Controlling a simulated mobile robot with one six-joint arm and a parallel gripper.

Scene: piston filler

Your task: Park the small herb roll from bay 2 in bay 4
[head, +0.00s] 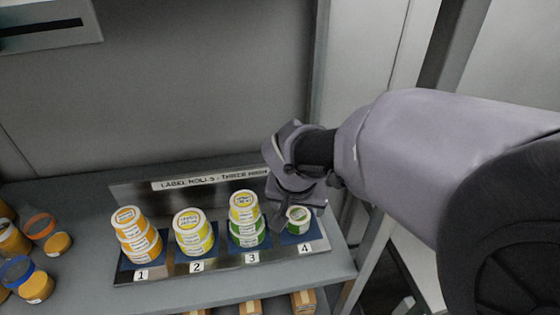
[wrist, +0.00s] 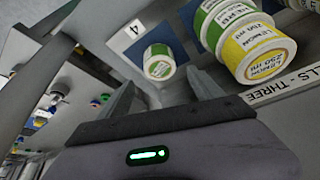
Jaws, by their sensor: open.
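A small roll with a green and white label (head: 298,219) sits alone in bay 4 (head: 318,242). It also shows in the wrist view (wrist: 159,63), by the number 4 plate. My gripper (head: 296,207) is just behind and above it in the head view. In the wrist view my gripper (wrist: 163,88) is open, with the roll between and just beyond the fingertips, not visibly gripped. Bay 2 (head: 197,266) holds a stack of yellow-labelled rolls (head: 193,232), with no small green roll showing there.
Bay 3 holds a stack of yellow and green rolls (head: 245,215) close to the left of my gripper. Bay 1 holds an orange stack (head: 135,232). A sign plate (head: 210,179) runs behind the bays. Loose orange and blue-rimmed rolls (head: 38,225) lie at far left.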

